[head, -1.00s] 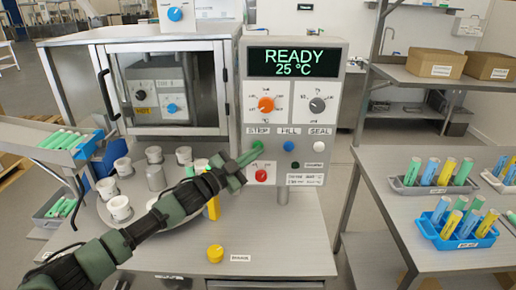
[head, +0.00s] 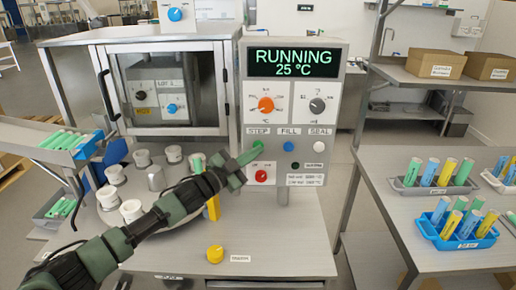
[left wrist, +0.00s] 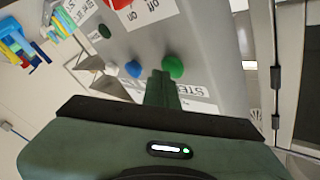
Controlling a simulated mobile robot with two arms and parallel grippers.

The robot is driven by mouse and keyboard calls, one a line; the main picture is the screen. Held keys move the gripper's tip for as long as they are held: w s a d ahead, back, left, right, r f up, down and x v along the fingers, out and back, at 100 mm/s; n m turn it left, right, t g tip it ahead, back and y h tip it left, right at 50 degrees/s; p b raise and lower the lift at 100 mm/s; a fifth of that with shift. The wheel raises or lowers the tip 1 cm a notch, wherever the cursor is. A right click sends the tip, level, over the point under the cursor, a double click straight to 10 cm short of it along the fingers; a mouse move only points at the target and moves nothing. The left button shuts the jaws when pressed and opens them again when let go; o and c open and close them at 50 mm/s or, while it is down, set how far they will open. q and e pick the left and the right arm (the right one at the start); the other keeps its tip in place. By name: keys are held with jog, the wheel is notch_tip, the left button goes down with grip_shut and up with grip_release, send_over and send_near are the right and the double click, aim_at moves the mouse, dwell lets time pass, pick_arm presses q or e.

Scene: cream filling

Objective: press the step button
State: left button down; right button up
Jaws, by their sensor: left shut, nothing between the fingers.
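The green step button (head: 258,147) sits under the "STEP" label on the grey control panel (head: 338,120). It also shows in the left wrist view (left wrist: 173,67), right by my fingertips. My left gripper (head: 254,156) is shut and empty, its tips at the lower left of the button. I cannot tell whether they touch it. The panel display (head: 293,63) reads "RUNNING 25 °C". My right gripper is out of view.
A blue button (head: 289,147) and a white button (head: 319,147) sit right of the green one, a red knob (head: 261,176) below. White cups (head: 108,197) stand on a round plate at left. A yellow knob (head: 215,254) is on the front table.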

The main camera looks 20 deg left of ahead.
pick_arm(q)
jog(key=shift+s+d+p, duration=0.2)
jog(key=shift+s+p, duration=0.15)
jog(key=shift+s, duration=0.5)
jog(key=s+p, duration=0.1)
jog(key=s, duration=0.1)
jog(key=s+d+p, duration=0.1)
jog(key=s, duration=0.1)
jog(key=shift+s+d, duration=0.2)
jog(key=shift+s, duration=0.2)
